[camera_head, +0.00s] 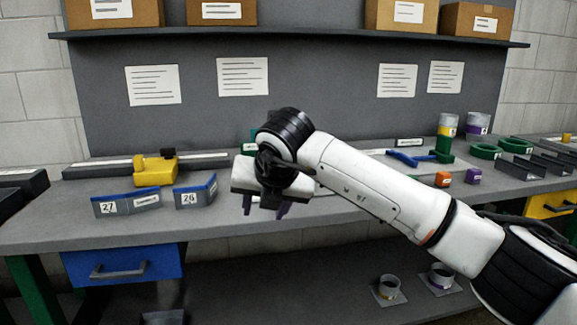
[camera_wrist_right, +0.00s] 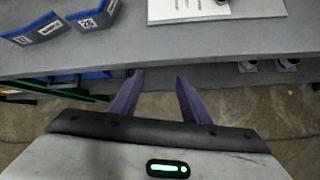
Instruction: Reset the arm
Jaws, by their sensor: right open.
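My right arm (camera_head: 375,185) reaches in from the right in the head view, white with black joints. My right gripper (camera_head: 264,208) hangs at the front edge of the grey workbench (camera_head: 225,226), its fingers pointing down. In the right wrist view my right gripper (camera_wrist_right: 156,85) shows two purple fingers spread apart with nothing between them. The bench edge (camera_wrist_right: 200,78) lies just beyond the fingertips there, with the floor below. My left gripper is in neither view.
Blue-edged bins marked 27 (camera_head: 127,203) and 26 (camera_head: 196,192) stand left of the gripper. A yellow tool (camera_head: 155,170) sits behind them. A blue drawer (camera_head: 122,267) is below.

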